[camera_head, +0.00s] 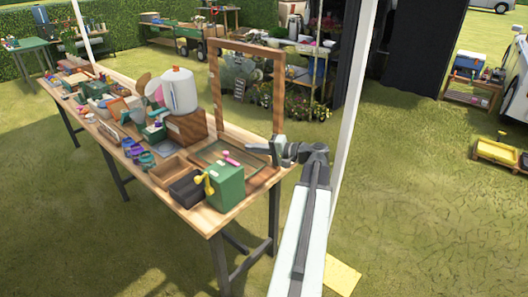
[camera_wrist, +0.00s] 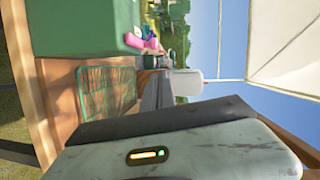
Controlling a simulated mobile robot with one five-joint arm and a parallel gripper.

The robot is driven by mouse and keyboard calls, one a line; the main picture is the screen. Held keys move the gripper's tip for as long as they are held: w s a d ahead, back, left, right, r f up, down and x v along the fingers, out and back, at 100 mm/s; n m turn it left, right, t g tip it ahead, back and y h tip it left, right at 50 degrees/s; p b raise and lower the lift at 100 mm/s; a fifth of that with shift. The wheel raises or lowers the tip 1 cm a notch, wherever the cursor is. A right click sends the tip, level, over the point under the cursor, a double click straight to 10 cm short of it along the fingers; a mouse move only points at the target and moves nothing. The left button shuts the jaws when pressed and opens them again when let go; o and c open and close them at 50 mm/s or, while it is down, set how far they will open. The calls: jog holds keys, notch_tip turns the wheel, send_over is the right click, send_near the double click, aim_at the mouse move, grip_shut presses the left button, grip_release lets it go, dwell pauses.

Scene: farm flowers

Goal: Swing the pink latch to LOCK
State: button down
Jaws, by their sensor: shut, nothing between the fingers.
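The pink latch (camera_head: 231,158) is a small pink piece near the table's right end, behind the green box, in front of the wooden frame. Pink also shows in the wrist view (camera_wrist: 152,44) beside the green box's edge; it is small there, and I cannot tell its angle. No LOCK mark is legible. My gripper (camera_head: 252,148) is just right of the latch and a little above the board, its dark fingers pointing left toward it. The fingers look shut and empty, apart from the latch. In the wrist view my gripper's body fills the bottom.
A green box (camera_head: 230,187) with a yellow handle (camera_head: 205,180) stands at the table's near corner. An upright wooden frame (camera_head: 212,75) rises behind. A white canister (camera_head: 179,91) and small items crowd the table leftward. A white pole (camera_head: 350,120) stands right of my arm.

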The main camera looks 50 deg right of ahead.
jog(key=w+a, duration=0.2)
jog(key=w+a+f+b, duration=0.1)
jog(key=w, duration=0.1)
jog(key=shift+a, duration=0.4)
jog(key=shift+f, duration=0.1)
